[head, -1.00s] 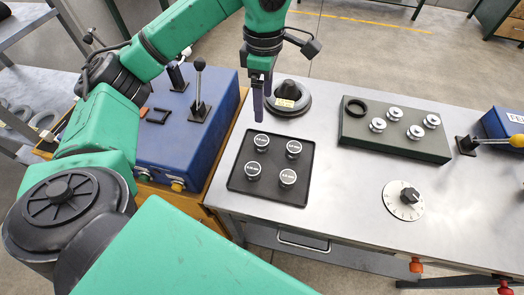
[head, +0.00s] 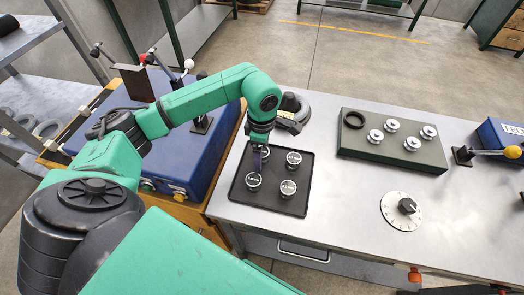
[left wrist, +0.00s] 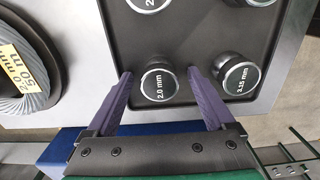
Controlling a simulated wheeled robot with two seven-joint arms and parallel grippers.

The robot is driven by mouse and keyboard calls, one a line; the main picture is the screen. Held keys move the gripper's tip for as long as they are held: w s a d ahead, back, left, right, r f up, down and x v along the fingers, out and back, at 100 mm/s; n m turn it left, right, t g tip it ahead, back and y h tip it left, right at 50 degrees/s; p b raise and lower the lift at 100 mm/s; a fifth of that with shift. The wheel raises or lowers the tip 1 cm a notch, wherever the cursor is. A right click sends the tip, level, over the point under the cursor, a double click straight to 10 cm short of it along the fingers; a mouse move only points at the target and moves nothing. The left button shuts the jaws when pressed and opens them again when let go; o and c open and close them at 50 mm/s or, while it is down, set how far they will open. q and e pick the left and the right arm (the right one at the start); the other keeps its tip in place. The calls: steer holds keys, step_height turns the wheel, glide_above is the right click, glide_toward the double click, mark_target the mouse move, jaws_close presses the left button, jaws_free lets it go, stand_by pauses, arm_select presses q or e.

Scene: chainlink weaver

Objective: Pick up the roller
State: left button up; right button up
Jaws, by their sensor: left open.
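My left gripper (head: 258,160) is open over the tray's far-left part and hides some of the far-left roller (head: 264,151). In the left wrist view, the fingers of the left gripper (left wrist: 159,73) point to either side of the roller marked 2.0 mm (left wrist: 160,85). The roller is not gripped. A roller marked 3.15 mm (left wrist: 238,78) sits close beside the right finger. My right gripper is not in view.
A wire coil (head: 292,113) lies just beyond the tray. A dark block (head: 360,145) with several metal rollers and a black ring stands to the right. A dial (head: 402,209) lies in front of it. A blue machine (head: 185,160) stands left of the bench.

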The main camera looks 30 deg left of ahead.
arm_select(q)
jaws_close()
steer(key=shift+w, duration=0.1)
steer(key=shift+r, duration=0.6)
step_height(320, 180, up, 9)
steer(key=b, duration=0.2)
steer(key=shift+w+r+b, duration=0.1)
steer(key=shift+b, duration=0.25)
step_height(320, 180, up, 10)
steer(key=p, duration=0.3)
glide_above(263, 150)
